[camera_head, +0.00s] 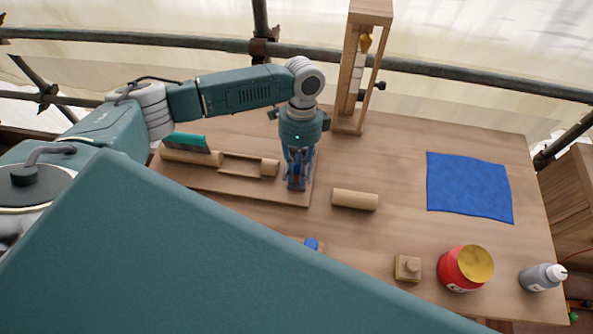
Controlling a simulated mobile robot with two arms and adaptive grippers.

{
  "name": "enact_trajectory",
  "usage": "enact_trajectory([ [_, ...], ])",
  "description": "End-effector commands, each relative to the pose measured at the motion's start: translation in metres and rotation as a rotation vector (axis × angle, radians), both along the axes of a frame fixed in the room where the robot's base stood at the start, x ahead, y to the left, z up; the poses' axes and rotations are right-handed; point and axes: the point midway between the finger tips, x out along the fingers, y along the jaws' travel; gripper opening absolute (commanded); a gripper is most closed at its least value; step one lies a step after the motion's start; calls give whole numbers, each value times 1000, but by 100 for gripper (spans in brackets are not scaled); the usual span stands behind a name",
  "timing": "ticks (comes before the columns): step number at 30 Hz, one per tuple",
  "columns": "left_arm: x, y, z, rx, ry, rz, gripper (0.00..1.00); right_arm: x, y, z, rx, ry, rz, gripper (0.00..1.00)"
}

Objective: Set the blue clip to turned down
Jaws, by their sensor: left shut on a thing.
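My left gripper (297,184) reaches down over the right end of a wooden board (232,192) on the workbench. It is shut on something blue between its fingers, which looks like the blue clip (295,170). The fingers hide most of the clip, so I cannot tell whether it is turned up or down. My right gripper is not in view.
The board also carries wooden pieces and a teal-backed tool (187,143). A wooden cylinder (355,200), blue cloth (468,187), small wooden block (408,268), red pot (465,268) and grey bottle (542,277) lie right. A wooden frame (344,95) stands behind.

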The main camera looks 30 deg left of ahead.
Motion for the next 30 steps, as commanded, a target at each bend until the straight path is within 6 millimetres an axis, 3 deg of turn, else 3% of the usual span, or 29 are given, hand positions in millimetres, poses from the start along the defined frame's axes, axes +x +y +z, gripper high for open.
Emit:
enact_trajectory([
  [1, 8, 0, 1, -13, 25, 9, 0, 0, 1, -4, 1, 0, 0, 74],
  [15, 18, 3, -4, -87, 277, 4, 0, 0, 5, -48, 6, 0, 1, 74],
  [30, 20, 5, 0, -97, 317, 5, 0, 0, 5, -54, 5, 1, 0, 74],
])
